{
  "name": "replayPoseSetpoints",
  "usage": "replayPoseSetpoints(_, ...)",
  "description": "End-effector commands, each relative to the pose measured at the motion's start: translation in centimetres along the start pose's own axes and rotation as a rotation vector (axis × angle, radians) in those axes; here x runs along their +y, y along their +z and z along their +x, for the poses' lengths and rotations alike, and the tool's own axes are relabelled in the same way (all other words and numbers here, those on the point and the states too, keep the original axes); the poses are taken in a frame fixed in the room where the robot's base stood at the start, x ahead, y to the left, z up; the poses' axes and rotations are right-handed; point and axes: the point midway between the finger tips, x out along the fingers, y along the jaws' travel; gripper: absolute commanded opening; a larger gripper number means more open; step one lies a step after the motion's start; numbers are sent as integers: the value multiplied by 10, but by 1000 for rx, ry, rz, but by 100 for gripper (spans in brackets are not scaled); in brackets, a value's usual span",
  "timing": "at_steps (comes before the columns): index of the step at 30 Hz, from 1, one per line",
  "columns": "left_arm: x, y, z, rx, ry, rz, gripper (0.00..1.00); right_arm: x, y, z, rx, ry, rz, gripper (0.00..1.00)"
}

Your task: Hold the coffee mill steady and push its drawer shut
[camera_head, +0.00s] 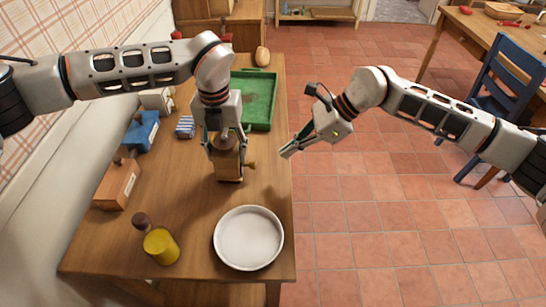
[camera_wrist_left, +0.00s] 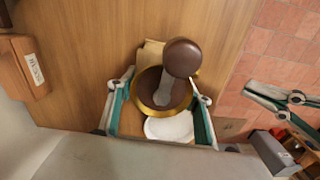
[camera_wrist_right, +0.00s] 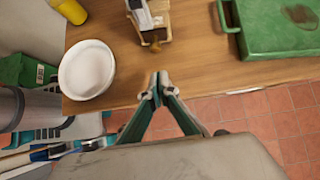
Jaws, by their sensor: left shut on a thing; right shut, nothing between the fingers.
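The wooden coffee mill (camera_head: 228,173) stands upright on the table near its right edge. My left gripper (camera_head: 223,143) comes down from above and is shut on the mill. The left wrist view shows its fingers on either side of the brass bowl (camera_wrist_left: 148,97), under the brown crank knob (camera_wrist_left: 182,57). The drawer's knob (camera_head: 250,165) sticks out to the right; the drawer front (camera_wrist_right: 152,38) also shows in the right wrist view, how far open I cannot tell. My right gripper (camera_head: 285,154) is shut and empty, apart from the knob, near the table's right edge.
A white dish (camera_head: 248,238) stands in front of the mill and a green tray (camera_head: 258,98) lies behind it. A yellow cylinder (camera_head: 161,246), an orange-brown box (camera_head: 116,184) and a blue box (camera_head: 142,131) stand to the left. Tiled floor lies right of the table.

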Motion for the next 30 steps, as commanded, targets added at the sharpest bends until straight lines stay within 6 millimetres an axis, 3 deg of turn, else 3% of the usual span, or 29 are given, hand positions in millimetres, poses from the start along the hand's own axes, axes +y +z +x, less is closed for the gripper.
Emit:
replayPoseSetpoints(3, 1, 0, 0, -1, 1, -2, 15, -1, 0, -25, 1, -2, 0, 0)
replayPoseSetpoints(9, 1, 1, 0, -1, 1, -2, 15, 0, 0, -50, 0, -1, 1, 0)
replayPoseSetpoints(21, 1, 1, 0, -1, 1, -3, 15, 0, 0, -56, 1, 1, 1, 0)
replayPoseSetpoints(22, 1, 1, 0, -1, 1, -3, 57, 0, 0, -56, 1, 1, 1, 0)
replayPoseSetpoints(23, 1, 1, 0, -1, 1, -3, 65, 0, 0, -56, 1, 1, 1, 0)
replayPoseSetpoints(24, 1, 1, 0, -1, 1, -3, 69, 0, 0, -56, 1, 1, 1, 0)
replayPoseSetpoints(30, 1, 1, 0, -1, 1, -2, 69, 0, 0, -56, 1, 1, 1, 0)
